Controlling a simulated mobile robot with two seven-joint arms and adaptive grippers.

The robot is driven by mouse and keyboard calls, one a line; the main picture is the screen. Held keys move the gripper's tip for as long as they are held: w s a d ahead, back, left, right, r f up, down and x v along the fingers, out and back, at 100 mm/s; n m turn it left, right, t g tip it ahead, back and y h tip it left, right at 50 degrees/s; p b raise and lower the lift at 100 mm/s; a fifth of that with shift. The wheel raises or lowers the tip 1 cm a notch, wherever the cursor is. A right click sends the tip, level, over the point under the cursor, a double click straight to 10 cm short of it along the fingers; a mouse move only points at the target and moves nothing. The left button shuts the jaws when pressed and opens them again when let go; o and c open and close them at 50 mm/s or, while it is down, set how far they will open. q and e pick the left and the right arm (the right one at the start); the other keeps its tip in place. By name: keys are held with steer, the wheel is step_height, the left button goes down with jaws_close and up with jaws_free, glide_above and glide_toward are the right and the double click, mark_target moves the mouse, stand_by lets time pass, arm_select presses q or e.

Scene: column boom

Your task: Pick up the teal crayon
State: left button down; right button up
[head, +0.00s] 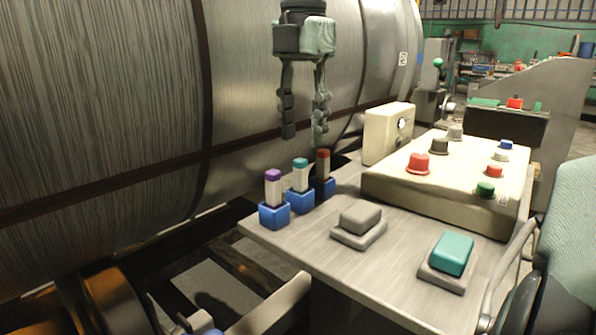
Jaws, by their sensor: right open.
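The teal crayon (300,174) stands upright, with a teal top and a pale body, in the middle blue holder (301,202) at the table's left end. A purple-topped crayon (273,188) stands in a blue holder to its left. A red-brown crayon (322,164) stands in a dark blue holder to its right. My right gripper (304,137) points down above the crayons in the picture. Its two fingers are apart with nothing between them, and its tips are clear of the teal crayon. My left gripper is not in view.
The grey table (300,240) carries a grey block (360,217) and a teal block (453,253) on grey bases. A beige control box (440,190) with several buttons stands at the right. A large metal cylinder (110,100) fills the left, behind the crayons.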

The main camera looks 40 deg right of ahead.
mark_target(300, 159)
steer(key=f, duration=0.7)
steer(key=shift+s+a+f, duration=0.15)
steer(key=shift+a+f, duration=0.2)
steer(key=shift+c, duration=0.5)
jaws_close()
